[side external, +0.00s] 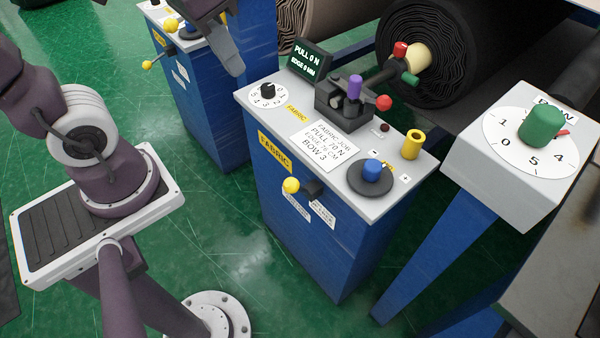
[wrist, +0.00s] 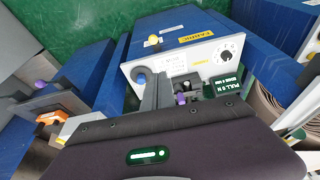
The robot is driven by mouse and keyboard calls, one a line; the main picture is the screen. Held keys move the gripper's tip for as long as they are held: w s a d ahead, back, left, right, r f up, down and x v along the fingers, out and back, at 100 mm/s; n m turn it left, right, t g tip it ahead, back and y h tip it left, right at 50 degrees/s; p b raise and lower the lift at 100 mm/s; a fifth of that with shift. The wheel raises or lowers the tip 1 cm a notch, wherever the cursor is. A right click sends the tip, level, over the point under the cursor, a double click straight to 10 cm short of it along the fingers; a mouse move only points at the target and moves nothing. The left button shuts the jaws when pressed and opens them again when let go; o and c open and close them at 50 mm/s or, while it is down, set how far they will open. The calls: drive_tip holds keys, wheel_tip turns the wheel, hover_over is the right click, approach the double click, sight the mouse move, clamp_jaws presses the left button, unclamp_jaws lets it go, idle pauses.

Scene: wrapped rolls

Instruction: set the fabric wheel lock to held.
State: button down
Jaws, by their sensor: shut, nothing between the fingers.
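The fabric console is a blue cabinet with a pale top (side external: 280,120) and yellow FABRIC labels. Its hand wheel (side external: 372,172) is a dark disc with a blue knob, also in the wrist view (wrist: 138,79). On the cabinet front a yellow ball handle (side external: 291,185) sits beside a black bracket, above two small white labels too small to read. It also shows in the wrist view (wrist: 152,41). I cannot tell for certain which part is the wheel lock, or its setting. My gripper (side external: 232,64) is shut and empty, above and left of the console, apart from it.
A display (side external: 309,62) reads PULL 0 N, EDGE 0 MM. A purple-knobbed lever (side external: 355,87), red ball (side external: 383,103), yellow cylinder (side external: 413,144) and numbered dial (side external: 267,92) crowd the top. A similar cabinet (side external: 200,90) stands left; a BOW dial (side external: 541,127) stands right. Black roll (side external: 450,60) behind.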

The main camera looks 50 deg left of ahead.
drive_tip(key=w+d+f+g, duration=0.1)
drive_tip(key=w+f+g, duration=0.2)
drive_tip(key=w+f, duration=0.6)
drive_tip(key=m+g, duration=0.1)
drive_tip(key=g, duration=0.2)
hover_over(300, 187)
drive_tip(key=w, duration=0.4)
drive_tip(key=w+f+x, duration=0.1)
drive_tip(key=w+x, duration=0.2)
drive_tip(key=x, duration=1.1)
drive_tip(key=shift+d+r, duration=0.2)
drive_tip(key=shift+d, duration=0.05)
drive_tip(key=x, duration=1)
drive_tip(key=shift+s+a, duration=0.2)
drive_tip(key=shift+s, duration=0.05)
drive_tip(key=shift+s, duration=0.1)
